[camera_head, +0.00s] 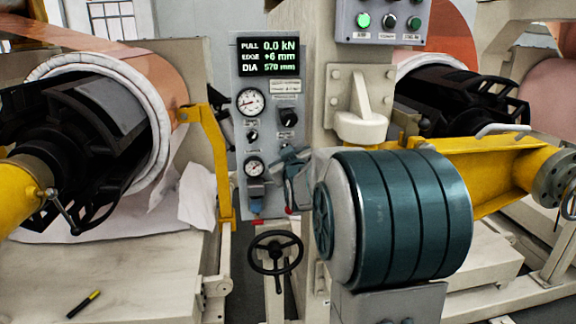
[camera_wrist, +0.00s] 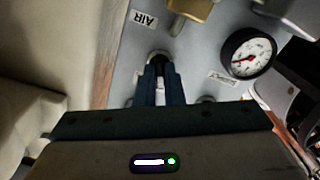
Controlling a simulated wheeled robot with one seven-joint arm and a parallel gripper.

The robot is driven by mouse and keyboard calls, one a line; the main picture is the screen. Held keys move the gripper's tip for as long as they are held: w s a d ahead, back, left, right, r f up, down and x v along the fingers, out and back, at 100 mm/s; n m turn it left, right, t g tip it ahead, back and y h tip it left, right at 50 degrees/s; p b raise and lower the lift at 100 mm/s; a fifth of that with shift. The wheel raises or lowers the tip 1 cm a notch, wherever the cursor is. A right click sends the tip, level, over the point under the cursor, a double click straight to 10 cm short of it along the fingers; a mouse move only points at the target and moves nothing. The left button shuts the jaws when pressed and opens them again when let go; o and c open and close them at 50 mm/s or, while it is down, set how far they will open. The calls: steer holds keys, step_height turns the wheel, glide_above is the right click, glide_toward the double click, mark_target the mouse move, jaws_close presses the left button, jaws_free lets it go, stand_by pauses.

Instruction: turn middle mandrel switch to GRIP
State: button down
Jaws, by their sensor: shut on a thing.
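The grey control panel (camera_head: 270,80) stands in the middle of the head view, with a lit display and several gauges and knobs. My gripper (camera_head: 287,153) is at its lower right part, beside the lower gauge (camera_head: 255,167). In the wrist view my gripper (camera_wrist: 160,92) has its dark fingers close together on a small dark switch knob (camera_wrist: 158,57) on the panel. The fingers cover most of the knob, so its pointer and setting cannot be read. My gripper hides this knob in the head view. The small labels around it are too blurred to read.
In the wrist view a round gauge (camera_wrist: 248,53) is right of the fingers, an upside-down AIR label (camera_wrist: 144,19) is above left, and a brass-coloured fitting (camera_wrist: 192,8) is at the top. Another black knob (camera_head: 288,117) is above my gripper; a handwheel (camera_head: 275,253) is below the panel.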

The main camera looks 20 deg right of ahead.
steer(key=shift+n+b, duration=0.4)
steer(key=shift+n, duration=0.1)
steer(key=c, duration=1.5)
jaws_free()
steer(key=shift+c, duration=0.2)
steer(key=shift+s, duration=0.15)
steer(key=v, duration=1.3)
steer(key=shift+s+a, duration=0.15)
steer(key=shift+s, duration=0.1)
